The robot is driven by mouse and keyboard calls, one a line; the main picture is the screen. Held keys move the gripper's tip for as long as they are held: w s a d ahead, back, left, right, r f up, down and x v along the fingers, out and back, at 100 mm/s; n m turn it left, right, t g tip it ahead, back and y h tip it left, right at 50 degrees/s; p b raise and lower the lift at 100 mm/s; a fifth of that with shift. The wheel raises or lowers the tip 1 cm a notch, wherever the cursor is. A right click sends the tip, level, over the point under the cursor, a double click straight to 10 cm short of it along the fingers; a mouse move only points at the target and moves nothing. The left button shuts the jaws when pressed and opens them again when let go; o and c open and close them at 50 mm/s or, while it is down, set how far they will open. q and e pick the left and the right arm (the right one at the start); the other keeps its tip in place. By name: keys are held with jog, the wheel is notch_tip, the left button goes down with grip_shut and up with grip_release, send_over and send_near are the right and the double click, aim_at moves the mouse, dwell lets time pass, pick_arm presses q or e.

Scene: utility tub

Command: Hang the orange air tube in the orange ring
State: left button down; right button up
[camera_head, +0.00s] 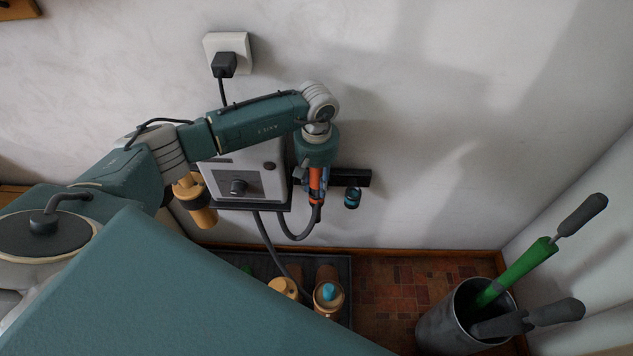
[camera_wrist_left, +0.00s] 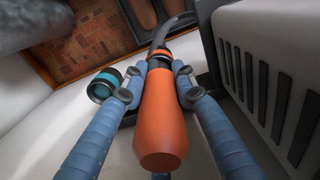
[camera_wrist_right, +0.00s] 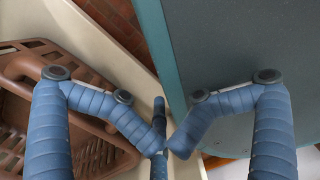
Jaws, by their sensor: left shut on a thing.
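The orange air tube (camera_head: 316,185) hangs upright near the wall, with a grey hose curving from its lower end to the grey unit. My left gripper (camera_wrist_left: 157,85) is shut around it, and the tube's orange body (camera_wrist_left: 162,125) shows between the fingers. An orange band, perhaps the orange ring (camera_wrist_left: 160,53), shows at the tube's neck beside a black wall bar (camera_head: 350,177). I cannot tell whether the tube sits in it.
A teal ring (camera_head: 352,198) hangs from the bar, right of the tube. The grey unit (camera_head: 246,180) is close on the left. Below stand tan holders (camera_head: 329,298) on a dark tray. A metal bin (camera_head: 450,325) holds tools. A brown basket (camera_wrist_right: 95,145) lies near my right gripper.

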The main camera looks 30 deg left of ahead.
pick_arm(q)
jog(key=shift+f, duration=0.3)
jog(key=shift+f+b, duration=0.25)
jog(key=shift+b, duration=0.25)
jog(key=shift+r, duration=0.15)
